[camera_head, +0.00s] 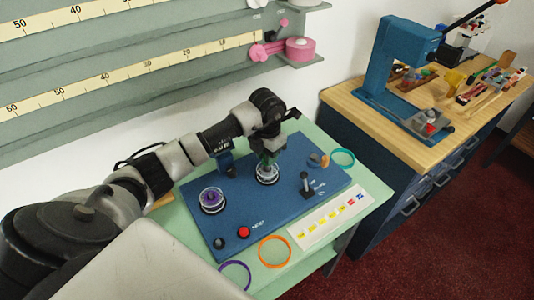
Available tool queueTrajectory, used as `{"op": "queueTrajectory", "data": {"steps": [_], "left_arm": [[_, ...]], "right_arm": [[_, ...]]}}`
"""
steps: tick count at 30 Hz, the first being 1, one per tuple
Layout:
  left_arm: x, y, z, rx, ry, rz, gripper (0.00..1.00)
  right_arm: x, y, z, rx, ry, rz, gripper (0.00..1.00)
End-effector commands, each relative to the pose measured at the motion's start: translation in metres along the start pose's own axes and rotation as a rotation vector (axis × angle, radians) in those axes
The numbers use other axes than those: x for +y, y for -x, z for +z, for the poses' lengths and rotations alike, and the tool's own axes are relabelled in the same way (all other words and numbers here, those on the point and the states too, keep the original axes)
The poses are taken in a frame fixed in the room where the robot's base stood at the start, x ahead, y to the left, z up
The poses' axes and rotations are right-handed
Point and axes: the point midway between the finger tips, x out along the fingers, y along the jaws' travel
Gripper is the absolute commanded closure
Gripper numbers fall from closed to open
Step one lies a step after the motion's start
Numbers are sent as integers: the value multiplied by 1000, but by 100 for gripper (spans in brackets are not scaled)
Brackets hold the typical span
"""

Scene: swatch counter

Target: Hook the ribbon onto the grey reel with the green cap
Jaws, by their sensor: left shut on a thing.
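My left gripper (268,150) reaches down from its wrist over the blue board (240,205). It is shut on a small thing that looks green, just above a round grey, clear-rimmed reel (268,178). My fingers cover most of the reel's top, so I cannot tell whether the green is its cap or something else. A similar reel with a purple cap (211,198) stands to the left on the board. I cannot make out the ribbon. My right gripper is not in view.
The board also bears a black post (304,184), a small orange-topped piece (323,160) and a red button (243,232). Teal (343,157), orange (274,251) and purple (235,275) rings lie around it. A wooden workbench (385,125) with a blue press (391,62) stands at right.

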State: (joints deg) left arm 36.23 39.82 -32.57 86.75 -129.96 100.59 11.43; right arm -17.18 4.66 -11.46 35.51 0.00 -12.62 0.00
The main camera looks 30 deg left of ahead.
Motion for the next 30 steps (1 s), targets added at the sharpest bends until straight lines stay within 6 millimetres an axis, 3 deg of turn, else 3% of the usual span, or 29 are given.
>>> {"op": "queueTrajectory", "data": {"steps": [14, 30], "left_arm": [[0, -2, 0, 0, -1, 0, 100], [0, -18, 0, 1, -1, 1, 100]], "right_arm": [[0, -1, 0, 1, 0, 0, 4], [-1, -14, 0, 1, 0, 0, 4]]}}
